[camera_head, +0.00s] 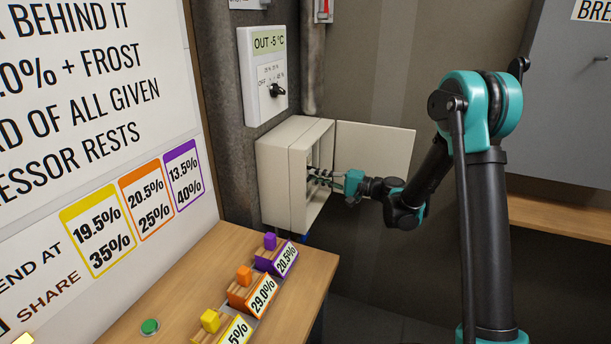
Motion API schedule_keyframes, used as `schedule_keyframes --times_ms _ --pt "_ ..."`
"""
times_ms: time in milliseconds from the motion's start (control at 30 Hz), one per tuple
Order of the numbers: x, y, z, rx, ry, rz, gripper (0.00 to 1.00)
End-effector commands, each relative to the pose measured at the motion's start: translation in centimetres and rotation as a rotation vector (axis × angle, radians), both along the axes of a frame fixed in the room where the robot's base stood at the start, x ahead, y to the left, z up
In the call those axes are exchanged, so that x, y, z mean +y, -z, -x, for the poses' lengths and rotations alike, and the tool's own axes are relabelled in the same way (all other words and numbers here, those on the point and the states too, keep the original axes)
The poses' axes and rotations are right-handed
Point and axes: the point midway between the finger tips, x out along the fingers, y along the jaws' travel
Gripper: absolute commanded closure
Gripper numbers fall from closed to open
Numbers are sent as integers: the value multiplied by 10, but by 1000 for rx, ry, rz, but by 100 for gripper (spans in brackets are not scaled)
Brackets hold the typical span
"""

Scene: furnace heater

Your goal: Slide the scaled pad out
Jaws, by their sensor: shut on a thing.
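A beige wall box (277,190) stands open, with its door (385,150) swung out to the right. My gripper (326,178) reaches into the box's opening from the right, at about mid height. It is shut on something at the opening. The held thing is small and dark here, and I cannot make out its shape or confirm that it is the scaled pad. The inside of the box is mostly hidden by its side wall and my gripper.
A wooden table (190,275) below holds purple (284,259), orange (262,297) and yellow (236,331) labelled sliders and a green button (150,326). A dial panel (263,75) hangs above the box. A grey cabinet (570,95) stands at right.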

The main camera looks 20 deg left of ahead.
Motion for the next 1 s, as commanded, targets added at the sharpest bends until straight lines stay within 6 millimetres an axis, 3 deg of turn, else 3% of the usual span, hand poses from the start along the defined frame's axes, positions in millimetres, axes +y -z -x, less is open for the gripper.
schedule_keyframes --times_ms 533,1000 --pt "-12 0 1 0 0 -1 100" --pt "-42 0 3 0 0 -1 100"
